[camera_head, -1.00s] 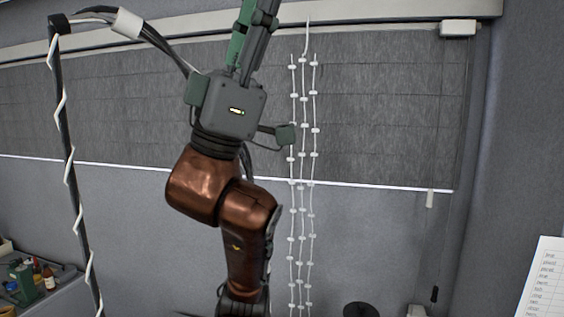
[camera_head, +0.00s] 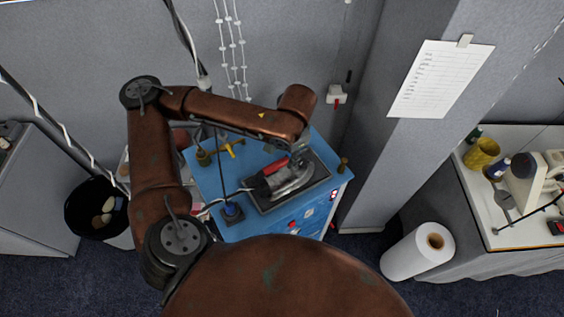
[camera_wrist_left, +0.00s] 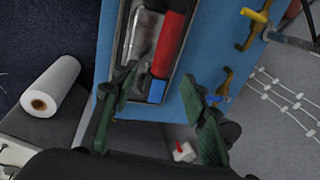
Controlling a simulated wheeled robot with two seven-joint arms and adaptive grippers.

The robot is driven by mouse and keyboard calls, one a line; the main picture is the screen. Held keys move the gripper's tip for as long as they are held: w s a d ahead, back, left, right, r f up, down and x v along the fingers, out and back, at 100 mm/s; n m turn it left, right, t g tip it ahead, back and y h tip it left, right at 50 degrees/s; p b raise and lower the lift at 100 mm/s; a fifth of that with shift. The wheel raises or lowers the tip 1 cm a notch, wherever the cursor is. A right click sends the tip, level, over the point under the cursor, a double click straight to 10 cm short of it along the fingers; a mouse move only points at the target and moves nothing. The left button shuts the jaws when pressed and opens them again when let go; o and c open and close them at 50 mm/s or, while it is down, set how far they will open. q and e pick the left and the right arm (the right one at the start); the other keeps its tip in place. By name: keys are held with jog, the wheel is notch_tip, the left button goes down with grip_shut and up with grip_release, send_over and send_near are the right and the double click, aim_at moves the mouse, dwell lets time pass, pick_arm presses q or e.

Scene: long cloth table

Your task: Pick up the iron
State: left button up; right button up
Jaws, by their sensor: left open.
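The iron (camera_head: 291,180) has a metallic body and a red handle. It lies in a dark tray (camera_head: 262,206) on top of a blue cabinet (camera_head: 210,180) in the head view. In the left wrist view the iron's red handle (camera_wrist_left: 171,45) runs up the picture, with a blue part at its lower end. My left gripper (camera_wrist_left: 160,78) is open and empty, its green fingers spread on either side of the handle's lower end in that picture. In the head view it is partly hidden by my arm, above the iron. My right gripper is not in view.
Yellow hooks or clamps (camera_head: 231,148) and a small blue-topped item (camera_head: 232,211) are on the cabinet. A black bin (camera_head: 80,222) stands left. A white roll (camera_head: 408,256) and a cluttered cloth table (camera_head: 462,250) are at right. A pillar rises behind.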

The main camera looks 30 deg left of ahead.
aim_at(282, 160)
pick_arm(q)
jog(key=f, duration=0.3)
jog(key=shift+s+a, duration=0.2)
jog(key=shift+a, duration=0.2)
jog(key=f, duration=0.3)
jog(key=w+a+f+p, duration=0.1)
jog(key=f, duration=0.1)
grip_shut()
jog(key=shift+r, duration=0.1)
jog(key=shift+w+r, duration=0.1)
